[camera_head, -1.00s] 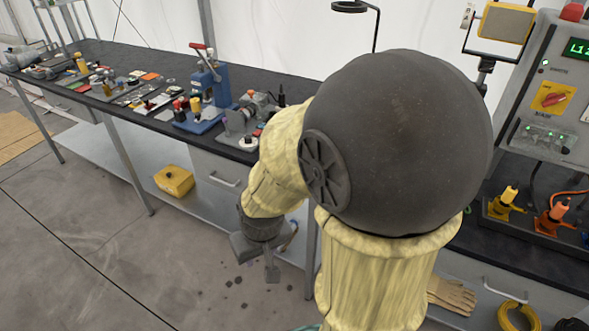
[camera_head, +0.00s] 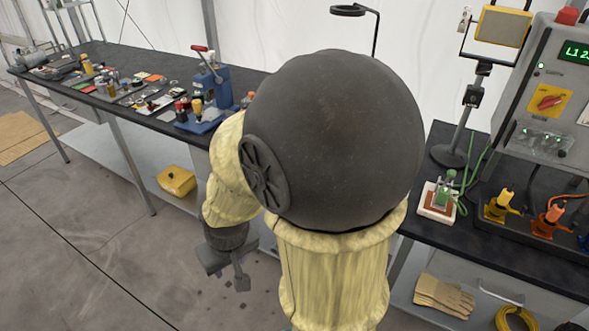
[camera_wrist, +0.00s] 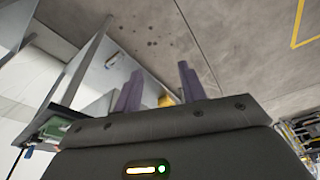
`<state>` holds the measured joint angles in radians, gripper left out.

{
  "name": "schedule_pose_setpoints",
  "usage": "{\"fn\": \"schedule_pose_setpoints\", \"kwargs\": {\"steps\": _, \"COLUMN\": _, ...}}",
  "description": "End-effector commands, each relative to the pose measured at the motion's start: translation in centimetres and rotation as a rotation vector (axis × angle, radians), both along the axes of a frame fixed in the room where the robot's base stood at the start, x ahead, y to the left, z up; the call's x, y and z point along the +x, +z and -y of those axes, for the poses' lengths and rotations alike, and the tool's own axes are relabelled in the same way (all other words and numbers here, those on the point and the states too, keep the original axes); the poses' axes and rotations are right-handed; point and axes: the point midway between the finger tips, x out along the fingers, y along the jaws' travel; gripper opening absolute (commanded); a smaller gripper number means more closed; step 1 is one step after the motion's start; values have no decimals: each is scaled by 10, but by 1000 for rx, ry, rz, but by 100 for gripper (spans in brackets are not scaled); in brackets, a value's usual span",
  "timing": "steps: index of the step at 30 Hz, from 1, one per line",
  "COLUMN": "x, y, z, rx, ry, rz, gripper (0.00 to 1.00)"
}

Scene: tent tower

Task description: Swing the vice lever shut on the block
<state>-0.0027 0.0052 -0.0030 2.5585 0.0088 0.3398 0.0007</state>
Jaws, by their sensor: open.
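My gripper (camera_head: 232,272) hangs low in front of the benches in the head view, below the bench tops and apart from them. In the wrist view my gripper (camera_wrist: 160,84) has its two fingers spread, with nothing between them. A grey vice-like device, seen on the left bench earlier, is now hidden behind my arm. A blue device with a red-tipped lever (camera_head: 207,72) stands upright on that bench, left of my arm.
The left bench (camera_head: 120,58) carries many small tools. A yellow box (camera_head: 176,180) sits on its lower shelf. The right bench (camera_head: 437,238) holds a small green device on a white base (camera_head: 437,198), a lamp stand and a control panel. Gloves (camera_head: 444,296) lie below.

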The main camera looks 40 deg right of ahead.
Motion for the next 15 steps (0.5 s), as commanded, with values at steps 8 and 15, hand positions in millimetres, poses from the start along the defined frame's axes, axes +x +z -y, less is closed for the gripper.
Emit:
{"fn": "schedule_pose_setpoints", "kwargs": {"steps": 8, "x": 61, "y": -29, "z": 0, "rx": 73, "ry": -229, "rz": 135, "gripper": 41}}
{"fn": "schedule_pose_setpoints", "kwargs": {"steps": 15, "x": 133, "y": -72, "z": 45, "rx": -15, "ry": -608, "rz": 387, "gripper": 41}}
